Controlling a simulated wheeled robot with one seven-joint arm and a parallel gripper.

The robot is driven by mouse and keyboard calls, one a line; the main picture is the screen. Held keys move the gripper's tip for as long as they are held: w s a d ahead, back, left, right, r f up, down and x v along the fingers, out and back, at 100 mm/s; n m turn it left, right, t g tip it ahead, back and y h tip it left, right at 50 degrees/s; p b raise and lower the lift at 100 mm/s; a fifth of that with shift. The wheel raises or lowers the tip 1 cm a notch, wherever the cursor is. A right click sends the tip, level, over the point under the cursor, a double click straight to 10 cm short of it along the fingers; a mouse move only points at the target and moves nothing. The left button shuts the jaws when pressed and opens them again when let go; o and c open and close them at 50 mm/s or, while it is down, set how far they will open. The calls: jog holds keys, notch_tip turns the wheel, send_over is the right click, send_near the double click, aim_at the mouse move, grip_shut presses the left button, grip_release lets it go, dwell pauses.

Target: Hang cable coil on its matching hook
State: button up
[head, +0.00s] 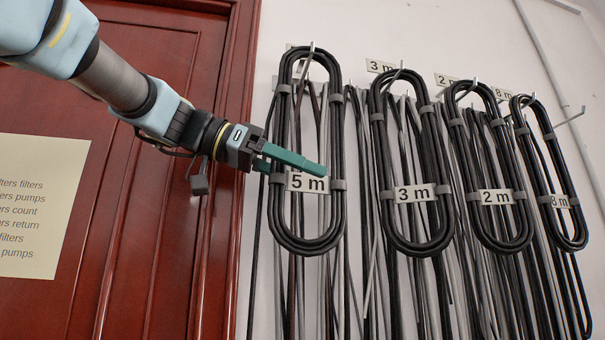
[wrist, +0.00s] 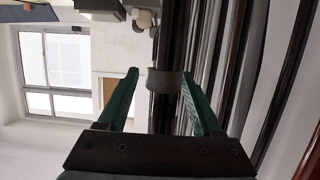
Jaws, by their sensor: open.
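A dark cable coil with a 5 m tag (head: 307,183) hangs leftmost in the row, its top at a wall hook (head: 311,50). The label behind that hook is mostly hidden. My gripper (head: 295,170) has green fingers and is open at the coil's left strand, just above the tag. In the wrist view, a dark strand with a grey band (wrist: 165,80) shows between the two fingers, with gaps beside it. One finger lies across the front of the coil in the head view; the other is partly hidden by the strand.
More coils hang to the right, tagged 3 m (head: 414,193), 2 m (head: 495,197) and 8 m (head: 560,201), close together. Wall labels sit by their hooks. Loose cables hang behind. A red door (head: 140,215) with a paper sheet (head: 38,205) is at left.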

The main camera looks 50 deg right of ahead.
jog(key=shift+w, duration=0.1)
jog(key=b+v, duration=0.1)
jog(key=v, duration=0.9)
jog(key=shift+w+a+b, duration=0.2)
jog(key=shift+a+b, duration=0.15)
jog(key=shift+b, duration=0.05)
